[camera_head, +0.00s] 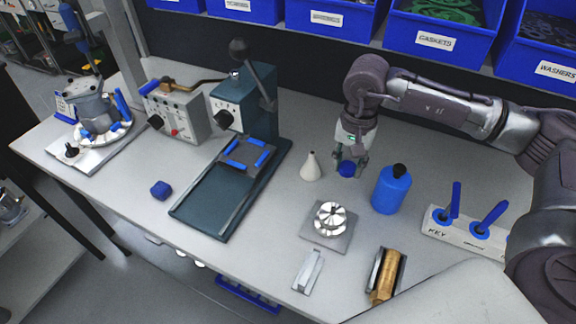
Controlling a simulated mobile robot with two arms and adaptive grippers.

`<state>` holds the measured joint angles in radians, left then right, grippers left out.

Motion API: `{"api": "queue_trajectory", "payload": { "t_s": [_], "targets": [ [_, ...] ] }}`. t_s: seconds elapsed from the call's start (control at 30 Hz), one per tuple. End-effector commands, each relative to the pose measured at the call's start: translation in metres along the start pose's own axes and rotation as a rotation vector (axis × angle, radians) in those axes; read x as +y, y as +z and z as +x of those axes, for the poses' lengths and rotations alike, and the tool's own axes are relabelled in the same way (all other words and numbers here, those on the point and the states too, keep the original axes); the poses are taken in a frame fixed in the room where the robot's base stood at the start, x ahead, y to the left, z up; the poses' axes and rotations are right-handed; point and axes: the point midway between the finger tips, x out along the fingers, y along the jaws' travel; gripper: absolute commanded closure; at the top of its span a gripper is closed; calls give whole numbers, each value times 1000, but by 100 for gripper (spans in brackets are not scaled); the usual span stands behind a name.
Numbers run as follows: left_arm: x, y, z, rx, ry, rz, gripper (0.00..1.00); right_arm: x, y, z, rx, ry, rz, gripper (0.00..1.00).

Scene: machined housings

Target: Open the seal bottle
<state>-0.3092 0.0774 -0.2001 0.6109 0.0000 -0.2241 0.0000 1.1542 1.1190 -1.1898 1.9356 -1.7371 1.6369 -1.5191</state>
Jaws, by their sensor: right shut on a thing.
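My right gripper (349,164) points down above the bench, its fingers shut on a small round blue piece (347,170), which looks like a cap. The piece is at or just above the bench top; I cannot tell whether it touches. Left of it stands a white cone-shaped bottle (310,168) with a narrow brownish tip, upright and apart from the gripper. Right of it stands a blue bottle (390,190) with a black top (399,170), also upright. No label shows which one is the seal bottle. My left gripper is out of view.
A round metal part on a plate (327,234) lies in front. A key rack (466,236) with blue-handled tools stands right. A green press (236,170), a control box (178,112) and a housing (95,112) stand left. Blue bins (434,34) line the back.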

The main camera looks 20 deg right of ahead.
Motion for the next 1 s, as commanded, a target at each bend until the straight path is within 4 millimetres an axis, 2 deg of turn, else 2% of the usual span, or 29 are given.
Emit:
{"api": "queue_trajectory", "payload": {
  "t_s": [0.1, 0.2, 0.27, 0.4, 0.5, 0.67, 0.9, 1.0],
  "targets": [
    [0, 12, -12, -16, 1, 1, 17, -24, 1, 10, -4, 1, -1, 100],
    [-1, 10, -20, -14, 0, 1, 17, -48, 1, 23, -4, 1, -2, 100],
    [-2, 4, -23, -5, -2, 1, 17, -62, 0, 32, -3, 0, -2, 100],
    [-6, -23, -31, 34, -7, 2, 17, -90, -1, 50, -3, 2, -2, 100],
    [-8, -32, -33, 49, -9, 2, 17, -102, -2, 58, -2, 0, -1, 100],
    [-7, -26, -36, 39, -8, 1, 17, -109, -2, 67, -2, 1, -2, 100],
    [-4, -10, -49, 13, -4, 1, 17, -109, -2, 99, -3, 1, -1, 100],
    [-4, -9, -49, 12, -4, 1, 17, -109, -3, 104, -1, -2, -3, 100]
  ]
}}
